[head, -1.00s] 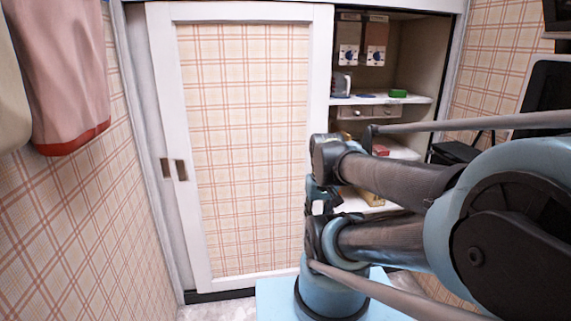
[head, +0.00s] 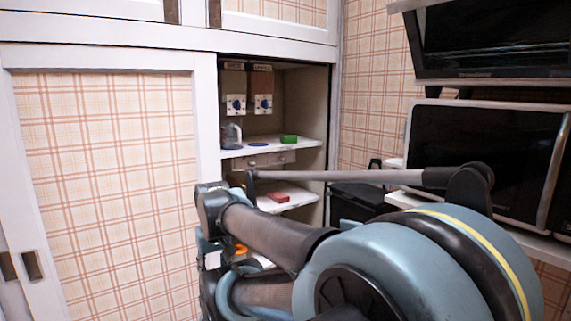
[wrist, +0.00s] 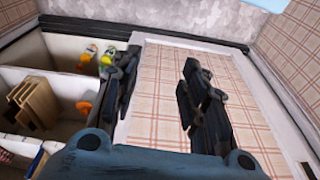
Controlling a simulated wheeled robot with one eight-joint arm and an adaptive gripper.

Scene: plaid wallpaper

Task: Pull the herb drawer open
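A low wooden drawer unit with small knobs (head: 280,158) sits under the upper shelf of the open cupboard in the head view. It looks shut, and my arm hides part of it. No label is readable, so I cannot tell which drawer is the herb one. My gripper (wrist: 160,97) shows in the wrist view with its two dark fingers wide apart and nothing between them. Behind the fingers is the plaid sliding door. In the head view my arm hides the gripper.
The plaid sliding door (head: 105,190) covers the cupboard's left part. A microwave (head: 480,160) stands to the right.

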